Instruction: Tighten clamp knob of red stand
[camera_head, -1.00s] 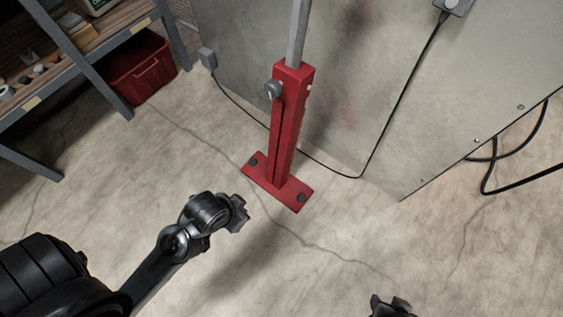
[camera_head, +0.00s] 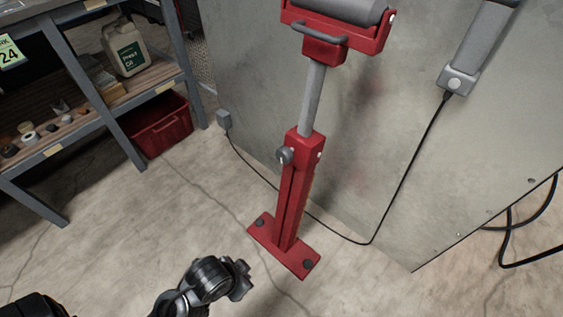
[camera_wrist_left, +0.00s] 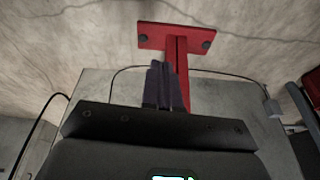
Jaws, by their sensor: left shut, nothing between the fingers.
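The red stand (camera_head: 290,200) stands upright on the floor against the grey panel, with a grey inner post and a roller head on top. Its clamp knob (camera_head: 285,156) is a round grey knob on the left side of the red column, near its top. My left gripper (camera_head: 243,279) is low in front of the stand's base, apart from the knob and empty. In the left wrist view, its closed fingers (camera_wrist_left: 163,85) overlap the red column, and the stand's base plate (camera_wrist_left: 176,37) shows beyond them. The knob is not visible there. My right gripper is out of view.
A grey panel (camera_head: 390,130) stands close behind the stand. A black cable (camera_head: 405,165) hangs down it and runs along the floor behind the stand. A shelf (camera_head: 95,115) and red bin (camera_head: 158,128) stand at left. The floor left of the stand is clear.

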